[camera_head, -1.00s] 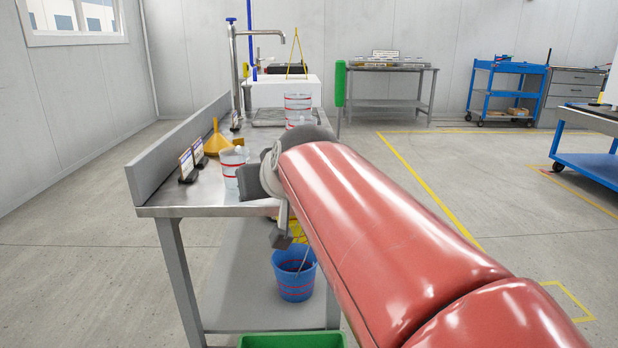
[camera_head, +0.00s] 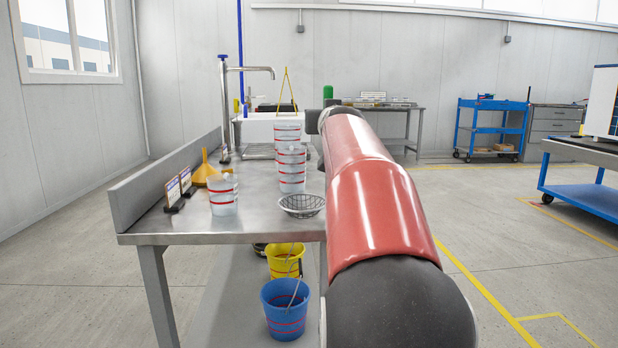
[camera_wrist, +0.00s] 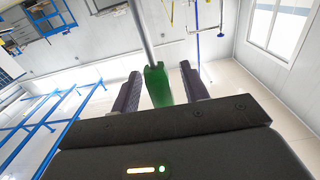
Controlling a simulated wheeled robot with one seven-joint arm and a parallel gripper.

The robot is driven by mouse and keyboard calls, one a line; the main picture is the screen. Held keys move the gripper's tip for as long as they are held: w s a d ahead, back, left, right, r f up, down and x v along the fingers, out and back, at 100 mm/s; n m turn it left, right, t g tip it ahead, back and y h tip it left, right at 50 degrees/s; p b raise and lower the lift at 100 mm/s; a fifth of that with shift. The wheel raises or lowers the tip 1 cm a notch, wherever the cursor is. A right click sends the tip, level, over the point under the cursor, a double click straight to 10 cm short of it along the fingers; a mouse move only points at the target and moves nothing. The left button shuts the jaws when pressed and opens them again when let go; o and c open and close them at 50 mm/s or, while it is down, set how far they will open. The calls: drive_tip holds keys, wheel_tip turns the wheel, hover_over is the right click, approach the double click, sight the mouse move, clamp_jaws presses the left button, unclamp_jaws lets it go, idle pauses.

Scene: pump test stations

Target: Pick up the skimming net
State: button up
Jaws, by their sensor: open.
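A green grip (camera_wrist: 158,86) on a grey rod (camera_wrist: 141,35) shows in the wrist view; I take it for the skimming net's handle. My gripper (camera_wrist: 160,72) is open, with the grip seen between its two dark fingers and a gap on both sides. How far beyond the fingertips it lies is unclear. In the head view only the top of the green grip (camera_head: 328,92) shows above my arm, which hides my fingers and the rod. A dark round mesh bowl (camera_head: 302,205) rests at the steel bench's right edge. Whether it joins the rod is hidden.
The steel bench (camera_head: 262,222) holds clear red-banded beakers (camera_head: 291,168), another beaker (camera_head: 223,194), a yellow funnel (camera_head: 205,172) and a tap (camera_head: 224,100). Blue (camera_head: 286,310) and yellow (camera_head: 284,262) buckets stand on its lower shelf. Open floor lies right of my arm.

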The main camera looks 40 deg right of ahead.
drive_tip(key=shift+w+d, duration=0.2)
drive_tip(key=shift+w, duration=0.15)
drive_tip(key=shift+c, duration=0.4)
clamp_jaws()
